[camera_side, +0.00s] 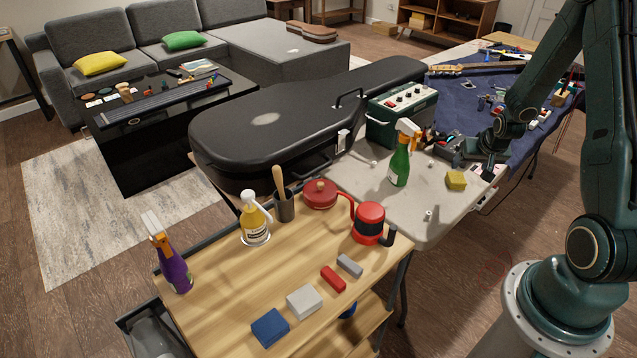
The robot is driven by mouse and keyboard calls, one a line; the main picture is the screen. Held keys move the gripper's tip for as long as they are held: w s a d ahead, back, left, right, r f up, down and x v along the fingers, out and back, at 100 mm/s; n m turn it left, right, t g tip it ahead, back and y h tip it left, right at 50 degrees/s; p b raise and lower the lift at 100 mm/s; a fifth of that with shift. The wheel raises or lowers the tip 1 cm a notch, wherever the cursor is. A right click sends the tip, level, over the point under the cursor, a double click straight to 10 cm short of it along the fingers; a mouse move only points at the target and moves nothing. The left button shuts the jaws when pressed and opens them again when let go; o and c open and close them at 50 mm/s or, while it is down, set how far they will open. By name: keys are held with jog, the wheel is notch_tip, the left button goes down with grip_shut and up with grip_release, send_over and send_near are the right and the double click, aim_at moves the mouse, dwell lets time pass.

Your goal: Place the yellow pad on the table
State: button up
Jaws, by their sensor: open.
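The yellow pad (456,181) is a small block on the light grey table (428,208), near its right side. It appears to rest on the tabletop. My gripper (487,174) is low over the table's right edge, just to the right of the pad and pointing down. A small gap shows between them, and the jaws are open. The fingertips are small and dark here, so their exact height above the table cannot be told.
A green spray bottle (399,160) stands left of the pad, with a green amplifier (401,112) behind. A black guitar case (270,121) lies further left. A wooden cart (232,287) in front holds bottles, a red kettle (369,221) and several coloured blocks. The table's front is mostly clear.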

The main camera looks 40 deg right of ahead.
jog(key=shift+v, duration=1)
jog(key=w+a+r+n+t+y, duration=0.15)
jog(key=a+r+n, duration=0.35)
jog(key=a+r, duration=1.15)
jog(key=s+a+r+n+y, duration=0.3)
jog(key=s+a+r, duration=0.6)
jog(key=s+a, duration=0.4)
jog(key=shift+s+a+r+n, duration=0.2)
jog(key=shift+s+a+n, duration=0.15)
jog(key=shift+n, duration=0.35)
